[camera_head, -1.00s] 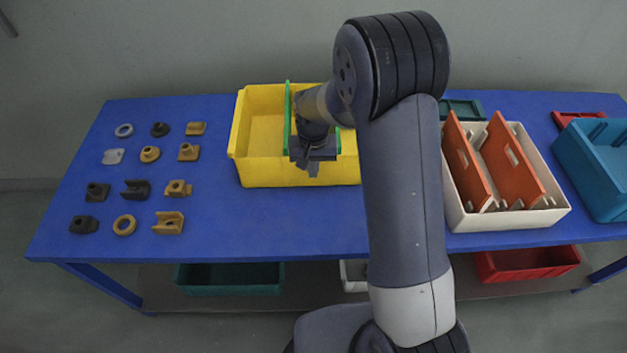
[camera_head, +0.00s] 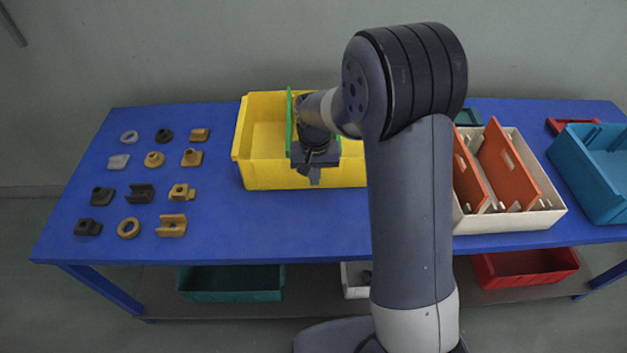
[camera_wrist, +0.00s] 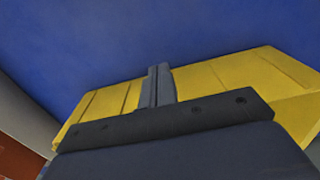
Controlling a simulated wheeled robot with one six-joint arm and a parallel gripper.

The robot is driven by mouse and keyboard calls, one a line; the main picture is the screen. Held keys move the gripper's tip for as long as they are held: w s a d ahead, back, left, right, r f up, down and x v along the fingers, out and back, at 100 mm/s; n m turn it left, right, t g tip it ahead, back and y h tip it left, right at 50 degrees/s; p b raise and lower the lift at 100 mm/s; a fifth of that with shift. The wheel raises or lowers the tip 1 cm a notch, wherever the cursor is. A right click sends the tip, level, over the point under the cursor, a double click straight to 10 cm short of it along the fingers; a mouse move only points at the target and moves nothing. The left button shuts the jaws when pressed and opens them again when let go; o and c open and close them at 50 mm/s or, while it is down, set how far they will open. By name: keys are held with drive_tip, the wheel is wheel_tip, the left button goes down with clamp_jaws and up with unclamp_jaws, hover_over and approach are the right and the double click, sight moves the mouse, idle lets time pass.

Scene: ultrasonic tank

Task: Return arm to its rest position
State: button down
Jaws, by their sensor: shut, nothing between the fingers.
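My gripper (camera_head: 314,176) is at the end of my arm, over the front part of the yellow bin in the head view. Its fingers are shut with nothing between them; they also show in the wrist view (camera_wrist: 158,86). The yellow bin (camera_head: 275,174) stands on the blue table, with a green divider (camera_head: 290,125) upright inside it. In the wrist view the bin's yellow wall (camera_wrist: 225,82) shows behind the fingers. My arm hides the right end of the bin. I cannot tell whether the fingers touch the bin.
Several small grey, black and tan parts (camera_head: 154,159) lie in rows on the left of the blue table (camera_head: 240,230). A cream bin (camera_head: 510,220) with orange dividers and a teal bin (camera_head: 590,180) stand at the right. Teal (camera_head: 230,290) and red (camera_head: 525,270) bins sit below.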

wheel_tip(320, 180, up, 7)
drive_tip(key=shift+r, duration=0.15)
idle(0.4)
